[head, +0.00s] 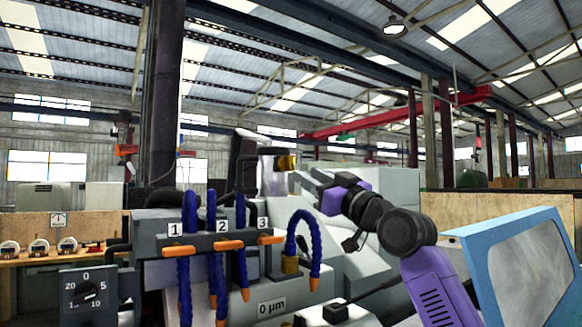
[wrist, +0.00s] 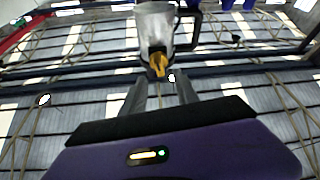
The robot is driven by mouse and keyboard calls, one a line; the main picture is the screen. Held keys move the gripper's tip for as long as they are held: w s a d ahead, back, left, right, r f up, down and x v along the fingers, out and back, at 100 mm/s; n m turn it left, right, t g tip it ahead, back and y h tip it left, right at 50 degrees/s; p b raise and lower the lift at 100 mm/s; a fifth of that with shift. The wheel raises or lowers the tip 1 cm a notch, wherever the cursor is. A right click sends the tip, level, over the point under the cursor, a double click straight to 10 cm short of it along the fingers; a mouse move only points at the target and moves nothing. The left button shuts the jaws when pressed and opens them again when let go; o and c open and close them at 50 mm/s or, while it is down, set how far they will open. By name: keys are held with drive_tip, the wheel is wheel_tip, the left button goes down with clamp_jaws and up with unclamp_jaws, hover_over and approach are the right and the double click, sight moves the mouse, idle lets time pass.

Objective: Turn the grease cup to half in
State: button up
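The grease cup has a pale grey body (head: 271,178) with a brass-yellow knob (head: 286,163) on its right side in the head view. The wrist view shows the cup body (wrist: 155,25) at the top, with the yellow knob (wrist: 158,64) pointing toward my gripper. My gripper (wrist: 160,78) is open. Its two grey fingers lie either side of the knob's line, with the tips close to the knob's near end and gaps on both sides. In the head view my purple gripper body is right of the cup, and its fingertips are hard to make out.
Blue coolant hoses (head: 190,215) with orange tips and orange levers (head: 229,245) labelled 1, 2 and 3 stand left of the cup. A dial (head: 87,292) is at lower left. A blue-framed panel (head: 530,268) stands right of my arm. A dark handle (wrist: 196,28) is beside the cup.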

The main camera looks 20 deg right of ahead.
sight(292, 166)
drive_tip(key=p+x, duration=0.2)
drive_tip(key=x, duration=0.4)
drive_tip(key=shift+w, duration=0.2)
clamp_jaws()
